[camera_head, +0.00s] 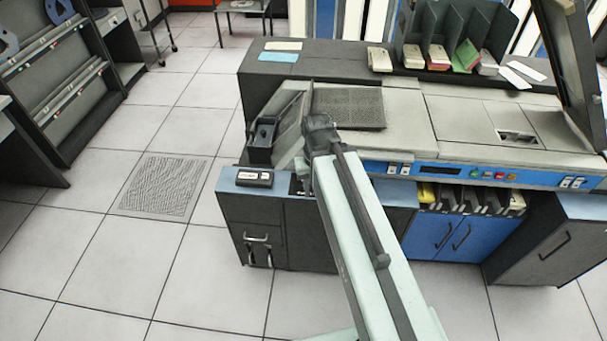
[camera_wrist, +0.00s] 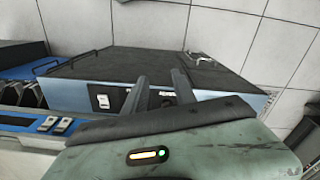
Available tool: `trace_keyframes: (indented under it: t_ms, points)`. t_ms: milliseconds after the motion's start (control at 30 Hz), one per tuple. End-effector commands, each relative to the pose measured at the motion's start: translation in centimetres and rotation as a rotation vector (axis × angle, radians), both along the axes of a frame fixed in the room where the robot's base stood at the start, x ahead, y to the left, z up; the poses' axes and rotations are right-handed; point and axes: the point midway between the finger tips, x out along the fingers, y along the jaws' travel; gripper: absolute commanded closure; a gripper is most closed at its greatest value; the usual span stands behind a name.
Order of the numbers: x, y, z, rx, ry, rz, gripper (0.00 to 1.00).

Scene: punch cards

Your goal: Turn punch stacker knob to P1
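The punch machine (camera_head: 480,110) has a low dark cabinet (camera_head: 245,215) with a blue-grey top edge at its left end. My gripper is over this cabinet, mostly hidden behind my own arm in the head view. In the wrist view my gripper (camera_wrist: 159,76) is open, its two dark fingers apart. A dark panel with white marking (camera_wrist: 167,98) shows between and behind the fingers; whether they touch anything I cannot tell. A small white switch (camera_wrist: 103,101) is left of the fingers. The stacker knob and its P1 mark cannot be made out clearly.
A black labelled box (camera_head: 254,177) sits on the cabinet's top edge. A blue control strip (camera_head: 440,171) with buttons runs along the machine's front. Card trays (camera_head: 450,60) stand at the back. Open tiled floor (camera_head: 100,270) lies to the left and front.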

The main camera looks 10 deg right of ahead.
Motion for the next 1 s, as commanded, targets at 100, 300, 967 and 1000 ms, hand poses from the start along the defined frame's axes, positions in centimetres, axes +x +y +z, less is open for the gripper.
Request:
trace_keyframes:
  t_ms: [100, 300, 967, 1000]
  points:
    - [0.8, 0.0, -0.4, 0.000, 0.000, -0.035, 0.67]
    - [8.7, -1.0, -3.3, 0.000, 0.000, -0.525, 0.67]
    - [15.4, -1.0, -7.5, 0.001, 0.000, -1.105, 0.67]
    - [15.4, -1.0, -8.2, 0.001, 0.000, -1.105, 0.67]
